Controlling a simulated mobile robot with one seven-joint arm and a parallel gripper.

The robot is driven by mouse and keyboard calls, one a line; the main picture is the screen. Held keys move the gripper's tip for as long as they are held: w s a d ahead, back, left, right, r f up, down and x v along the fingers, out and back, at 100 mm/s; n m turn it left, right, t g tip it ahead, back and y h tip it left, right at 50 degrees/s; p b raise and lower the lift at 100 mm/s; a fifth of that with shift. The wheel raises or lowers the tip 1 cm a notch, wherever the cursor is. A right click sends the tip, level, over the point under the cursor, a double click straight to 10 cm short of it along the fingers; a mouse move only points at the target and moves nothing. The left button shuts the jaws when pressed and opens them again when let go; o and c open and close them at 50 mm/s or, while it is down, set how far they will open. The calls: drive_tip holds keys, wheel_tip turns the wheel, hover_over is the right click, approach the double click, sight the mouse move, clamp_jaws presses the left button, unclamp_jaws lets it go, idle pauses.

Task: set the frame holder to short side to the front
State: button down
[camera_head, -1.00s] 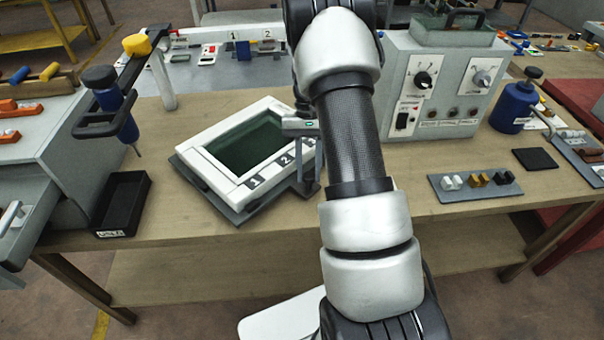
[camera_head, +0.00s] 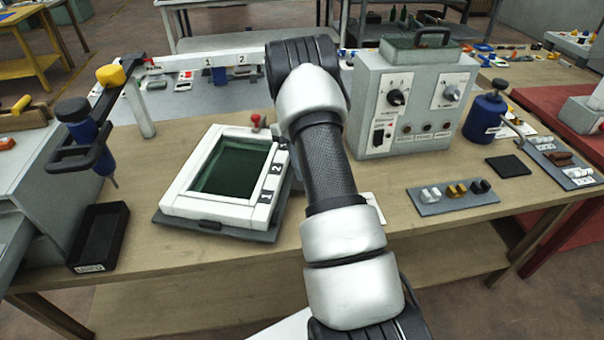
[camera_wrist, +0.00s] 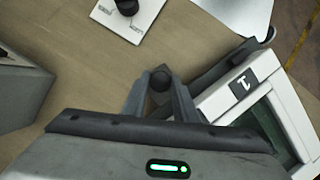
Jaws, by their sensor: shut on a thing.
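The frame holder is a dark grey base (camera_head: 215,228) carrying a white frame (camera_head: 215,205) around a dark green panel (camera_head: 232,168). In the head view it stands left of my arm, with one short side towards the front edge, slightly slanted. Labels 1 and 2 are on its right long side. In the wrist view the white frame (camera_wrist: 275,100) is at the right, with label 1 showing. My arm hides the gripper in the head view.
A black bin (camera_head: 100,236) and a blue-handled tool on a stand (camera_head: 85,130) are at the left. A grey control box (camera_head: 415,105) stands behind, right of my arm. A tray of small knobs (camera_head: 453,197) lies at the right. Bare wood lies in front of the holder.

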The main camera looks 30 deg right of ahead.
drive_tip(key=w+d+n+h, duration=0.1)
drive_tip(key=w+d+n, duration=0.2)
drive_tip(key=w, duration=0.4)
drive_tip(key=shift+d+r+n+t+h, duration=0.15)
drive_tip(key=shift+d+n+t+h, duration=0.2)
drive_tip(key=shift+n, duration=0.35)
drive_tip(key=shift+w, duration=0.25)
drive_tip(key=c, duration=1.4)
unclamp_jaws()
drive_tip(key=shift+c, duration=0.2)
wheel_tip(320, 180, up, 10)
drive_tip(key=shift+p, duration=0.35)
